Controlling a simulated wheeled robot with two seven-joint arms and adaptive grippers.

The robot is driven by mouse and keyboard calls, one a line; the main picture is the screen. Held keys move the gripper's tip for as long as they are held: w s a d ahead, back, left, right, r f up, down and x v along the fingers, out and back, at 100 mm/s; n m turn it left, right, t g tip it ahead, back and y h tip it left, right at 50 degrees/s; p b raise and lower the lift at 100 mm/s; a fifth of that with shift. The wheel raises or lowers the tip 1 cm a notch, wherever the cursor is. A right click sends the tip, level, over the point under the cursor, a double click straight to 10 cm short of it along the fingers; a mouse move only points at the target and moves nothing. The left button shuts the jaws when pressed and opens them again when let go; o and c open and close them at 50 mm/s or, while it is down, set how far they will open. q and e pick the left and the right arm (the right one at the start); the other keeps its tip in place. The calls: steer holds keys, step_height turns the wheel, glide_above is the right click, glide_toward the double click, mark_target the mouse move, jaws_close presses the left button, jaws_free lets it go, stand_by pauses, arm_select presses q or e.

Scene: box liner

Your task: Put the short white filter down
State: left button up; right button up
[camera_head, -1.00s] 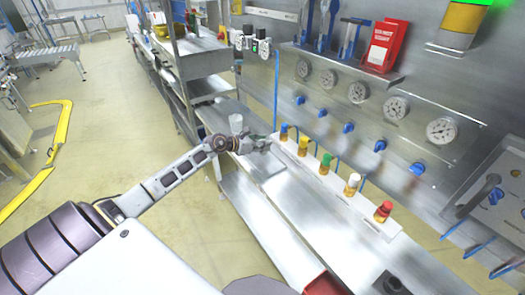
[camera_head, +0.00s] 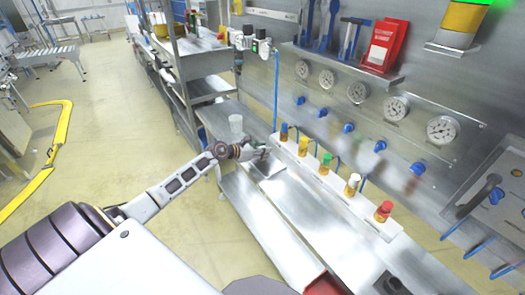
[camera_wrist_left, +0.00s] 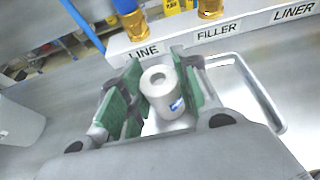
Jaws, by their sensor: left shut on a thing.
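The short white filter (camera_wrist_left: 160,82) is a small, pale cylinder with a hole in its top and a blue mark on its side. It stands between the green pads of my left gripper (camera_wrist_left: 158,95), which is shut on it. In the head view my left gripper (camera_head: 262,154) is over the steel bench, close to the labelled strip; the filter is too small to make out there. In the wrist view a shallow recess with a bright rim (camera_wrist_left: 262,88) lies under and to the right of the filter. I cannot tell whether the filter touches it. My right gripper is not in view.
A white strip (camera_head: 340,185) with several coloured-cap valves runs behind the gripper; the wrist view reads LINE, FILLER, LINER. A whitish cup (camera_head: 236,123) stands left of the gripper. A gauge panel (camera_head: 375,110) rises behind.

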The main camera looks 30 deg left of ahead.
arm_select(q)
steer(key=shift+f, duration=0.1)
steer(key=o, duration=0.5)
steer(key=shift+f, duration=0.1)
steer(key=o, duration=0.4)
steer(key=shift+o, duration=0.2)
steer(key=shift+r, duration=0.2)
steer(key=v, duration=1.2)
steer(key=shift+b, duration=0.3)
steer(key=shift+a, duration=0.1)
stand_by(0.7)
